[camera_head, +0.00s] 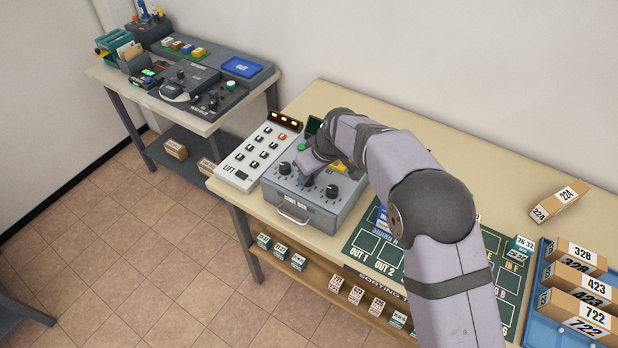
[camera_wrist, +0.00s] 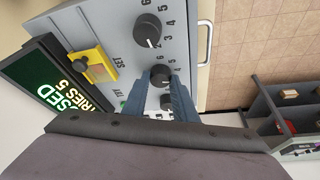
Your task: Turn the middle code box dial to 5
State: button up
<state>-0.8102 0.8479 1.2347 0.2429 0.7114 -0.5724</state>
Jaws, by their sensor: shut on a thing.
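The grey code box (camera_head: 318,212) stands on the long bench with three black dials along its sloped face. In the head view the left dial (camera_head: 284,168) and right dial (camera_head: 332,191) show, and my gripper (camera_head: 308,178) covers the middle one. In the wrist view my gripper (camera_wrist: 158,84) has its blue fingers around the middle dial (camera_wrist: 160,75), shut on it. Numbers ring this dial, but the fingers partly hide them and I cannot tell its setting. Another dial (camera_wrist: 148,35) shows in front with its numbers.
The LIFT keypad (camera_head: 258,152) is close on the box's left. A parcel marked 224 (camera_head: 560,200) and a blue tray (camera_head: 545,317) are farther right.

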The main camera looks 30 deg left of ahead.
aim_at(321, 182)
jog(key=n, duration=0.1)
jog(key=n+g+b, duration=0.1)
jog(key=n, duration=0.2)
jog(key=shift+w+n+g, duration=0.25)
jog(key=shift+n+g, duration=0.05)
jog(key=n+g+p, duration=0.1)
jog(key=n, duration=0.1)
jog(key=shift+r+n, duration=0.15)
jog(key=shift+n, duration=0.15)
jog(key=shift+w+n+g+p, duration=0.1)
jog(key=shift+n+g+p, duration=0.3)
jog(key=shift+n+p, duration=0.65)
jog(key=shift+n+h, duration=0.3)
jog(key=shift+n, duration=0.05)
jog(key=o, duration=1)
jog(key=shift+o, duration=0.2)
jog(key=b+v, duration=0.1)
jog(key=v, duration=0.6)
jog(key=shift+w, duration=0.1)
